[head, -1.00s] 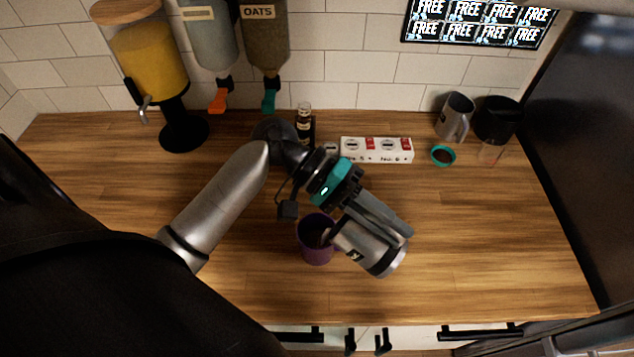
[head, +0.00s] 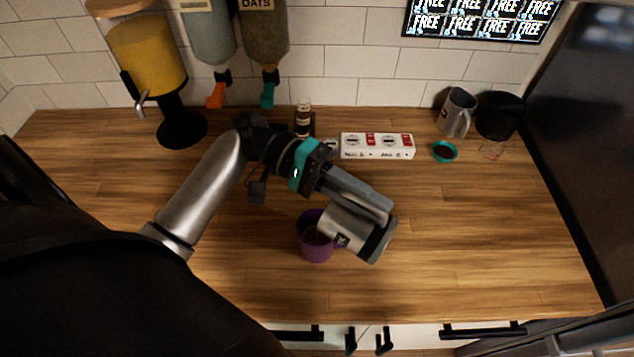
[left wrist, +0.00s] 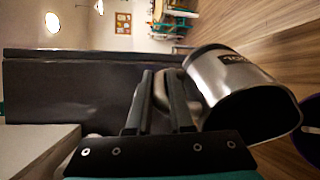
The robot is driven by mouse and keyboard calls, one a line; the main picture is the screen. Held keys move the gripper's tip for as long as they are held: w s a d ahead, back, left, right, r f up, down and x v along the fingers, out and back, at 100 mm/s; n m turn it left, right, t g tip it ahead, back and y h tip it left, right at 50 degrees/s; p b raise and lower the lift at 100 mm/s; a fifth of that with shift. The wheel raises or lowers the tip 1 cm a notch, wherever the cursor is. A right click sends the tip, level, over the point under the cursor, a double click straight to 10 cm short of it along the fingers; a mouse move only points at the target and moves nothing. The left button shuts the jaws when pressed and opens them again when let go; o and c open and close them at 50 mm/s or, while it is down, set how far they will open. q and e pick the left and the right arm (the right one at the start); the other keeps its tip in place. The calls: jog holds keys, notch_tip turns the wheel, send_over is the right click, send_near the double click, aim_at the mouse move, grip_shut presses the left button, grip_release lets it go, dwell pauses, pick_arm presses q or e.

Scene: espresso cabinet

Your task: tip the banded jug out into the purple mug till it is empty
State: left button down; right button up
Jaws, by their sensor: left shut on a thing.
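The banded jug (head: 352,229) is steel with a dark band at its base. In the head view it lies tipped well over, its mouth end to the left over the purple mug (head: 316,250). My left gripper (head: 380,207) is shut on the jug's handle side. In the left wrist view the jug (left wrist: 228,72) shows its dark open mouth; no liquid can be made out inside. The purple mug stands upright on the counter, partly covered by the jug, and is dark inside. I cannot see a stream between them. My right gripper is not in view.
A second steel jug (head: 457,112) and a black container (head: 499,116) stand at the back right, near a small teal-rimmed dish (head: 444,152). A white switch box (head: 377,146) and a dark bottle (head: 303,120) stand behind my arm. The counter's right side (head: 500,240) is clear.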

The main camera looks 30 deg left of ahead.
aim_at(394, 230)
pick_arm(q)
jog(key=d+y+p, duration=0.1)
jog(key=d+f+y+p, duration=0.1)
jog(key=d, duration=0.1)
jog(key=d+y+p, duration=0.1)
jog(key=shift+d+f, duration=0.35)
jog(key=shift+f, duration=0.4)
jog(key=d+f+y+p, duration=0.2)
jog(key=d+f+y, duration=0.1)
jog(key=f, duration=0.1)
jog(key=d+f+y+p, duration=0.2)
jog(key=d+f+y, duration=0.1)
jog(key=f+y, duration=0.1)
jog(key=d+f+y+p, duration=0.3)
jog(key=f+y, duration=0.1)
jog(key=shift+w+f+g, duration=0.1)
jog(key=shift+w+g, duration=0.1)
jog(key=shift+g, duration=0.1)
jog(key=shift+d+f+y, duration=0.2)
jog(key=shift+f+y, duration=0.3)
jog(key=shift+f, duration=0.1)
jog(key=shift+d+f+y+b, duration=0.25)
jog(key=shift+f+y+b, duration=0.1)
jog(key=shift+f+y, duration=0.3)
dwell(0.3)
